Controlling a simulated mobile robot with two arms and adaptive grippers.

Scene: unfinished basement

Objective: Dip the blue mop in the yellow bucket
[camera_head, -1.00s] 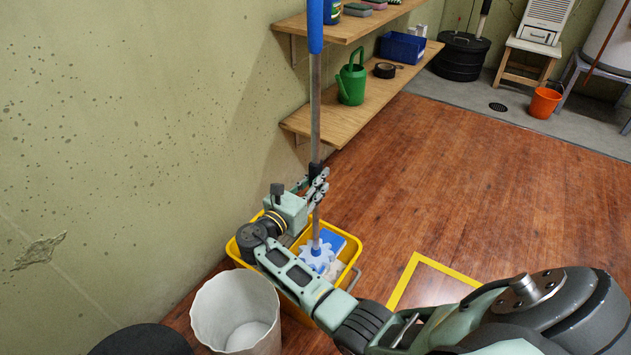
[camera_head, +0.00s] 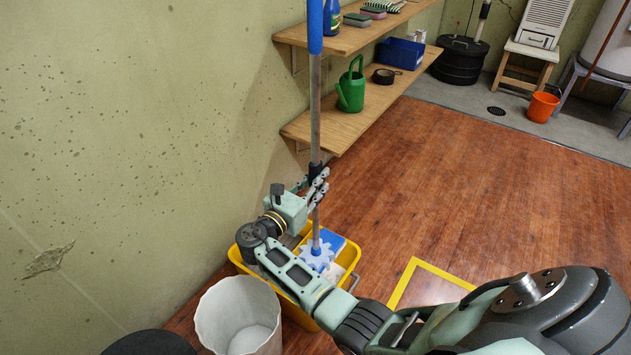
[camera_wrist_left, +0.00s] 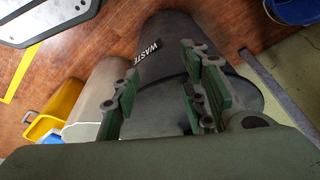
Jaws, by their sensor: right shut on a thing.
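The blue mop stands upright, with a blue grip (camera_head: 315,25), a grey shaft and a pale blue, star-shaped head (camera_head: 318,258). My right gripper (camera_head: 317,186) is shut on the lower shaft. The mop head is over or inside the yellow bucket (camera_head: 355,262); whether it touches the bottom cannot be told. A blue and white item (camera_head: 333,240) is behind the head in the bucket. My right arm hides part of the bucket. In the left wrist view, my left gripper (camera_wrist_left: 160,95) is open and empty, and the yellow bucket (camera_wrist_left: 66,103) is at the left.
A whitish bin (camera_head: 236,310) stands beside the bucket. A dark waste bin (camera_wrist_left: 165,60) lies in front of my left gripper. Wooden shelves (camera_head: 345,122) on the wall hold a green watering can (camera_head: 351,88). The wooden floor to the right is clear, with a yellow-outlined square (camera_head: 430,280).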

